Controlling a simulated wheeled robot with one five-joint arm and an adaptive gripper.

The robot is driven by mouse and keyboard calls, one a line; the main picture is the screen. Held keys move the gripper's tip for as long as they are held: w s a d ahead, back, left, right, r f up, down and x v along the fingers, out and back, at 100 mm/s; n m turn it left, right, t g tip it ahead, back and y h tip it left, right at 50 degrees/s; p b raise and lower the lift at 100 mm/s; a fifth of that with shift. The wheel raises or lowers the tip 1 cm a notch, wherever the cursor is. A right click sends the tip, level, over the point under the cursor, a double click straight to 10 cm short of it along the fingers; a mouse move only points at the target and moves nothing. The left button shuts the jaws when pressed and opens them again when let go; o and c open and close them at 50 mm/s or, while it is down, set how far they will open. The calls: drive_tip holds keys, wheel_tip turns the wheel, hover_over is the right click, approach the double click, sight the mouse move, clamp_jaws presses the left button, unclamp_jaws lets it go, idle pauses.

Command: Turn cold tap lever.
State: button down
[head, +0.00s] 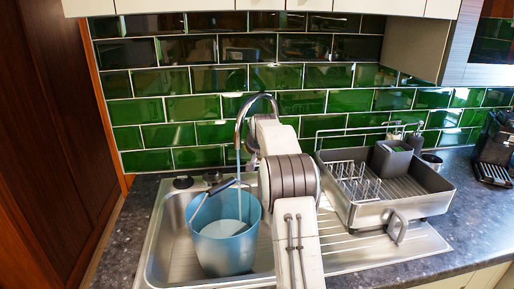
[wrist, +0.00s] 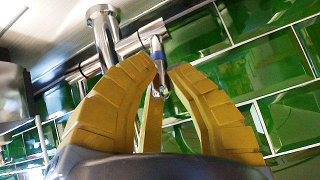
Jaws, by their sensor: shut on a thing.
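The cold tap lever (wrist: 157,50) is a slim metal lever with a blue band, on the end of the chrome tap's cross bar (wrist: 130,45) in the wrist view. My gripper (wrist: 166,72) has yellow ribbed fingers, closed in around the lever's lower end. The exact contact is partly hidden between the fingertips. In the head view, the chrome tap (head: 240,115) arches over the sink, and a thin stream falls from its spout. My arm hides the lever and gripper there.
A blue bucket (head: 226,248) with a dark handle stands in the steel sink (head: 160,245) under the spout. A metal dish rack (head: 400,207) stands close right of my arm. Green tiles (head: 200,108) rise behind the tap. A dark appliance (head: 494,150) is at far right.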

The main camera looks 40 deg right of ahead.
drive_tip(key=shift+f, duration=0.15)
drive_tip(key=c, duration=1.2)
unclamp_jaws()
drive_tip(key=v, duration=1.2)
drive_tip(key=shift+d, duration=0.1)
drive_tip(key=shift+c, duration=0.3)
